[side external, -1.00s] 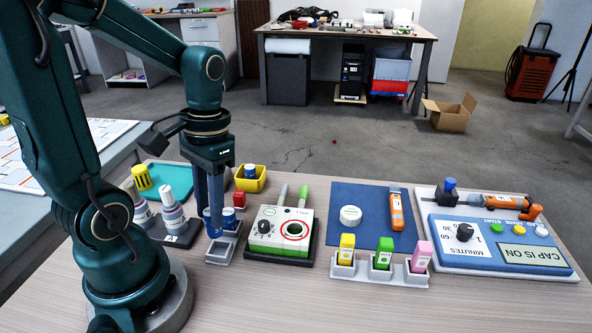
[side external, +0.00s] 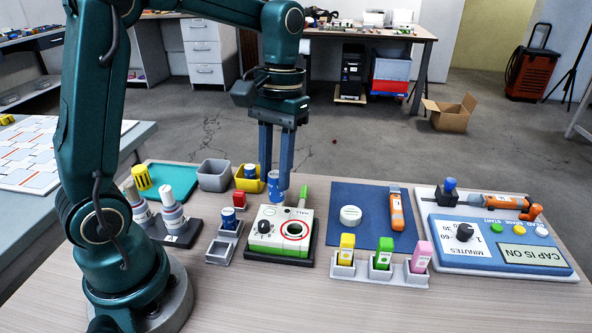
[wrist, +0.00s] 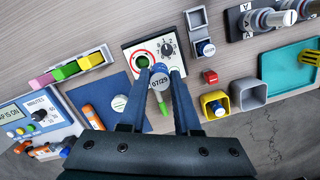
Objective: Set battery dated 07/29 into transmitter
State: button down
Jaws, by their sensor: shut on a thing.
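My gripper (side external: 276,186) is shut on a blue cylindrical battery (side external: 277,188). In the wrist view the battery (wrist: 159,78) sits between the fingertips, its pale label face reading 07/29. The battery is held in the air above the back part of a white and green box (side external: 280,232) with a black dial and a red-ringed round opening, apparently the transmitter. In the wrist view the box (wrist: 133,50) lies just beyond the fingertips, and the red ring is left of the battery. A second blue battery (side external: 228,217) stands in the grey two-slot holder (side external: 219,252), whose front slot is empty.
A yellow bin (side external: 254,184) with a blue-topped item and a grey bin (side external: 213,176) stand behind. A red block (side external: 239,199) lies near the holder. A blue mat (side external: 368,228) with a white disc and orange tool lies right of the box.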

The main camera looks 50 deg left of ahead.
jog(key=shift+m, duration=0.6)
jog(key=shift+w+d+f, duration=0.3)
jog(key=shift+d+f, duration=0.15)
jog(key=shift+f, duration=0.4)
jog(key=shift+w+d+f, duration=0.25)
jog(key=shift+d+f, duration=0.25)
jog(key=shift+f, duration=0.3)
jog(key=shift+w+d+f, duration=0.3)
jog(key=shift+d+f, duration=0.15)
jog(key=shift+f, duration=0.4)
jog(key=shift+f, duration=1.2)
jog(key=c, duration=0.5)
grip_release()
jog(key=shift+c, duration=0.2)
jog(key=shift+o, duration=1.2)
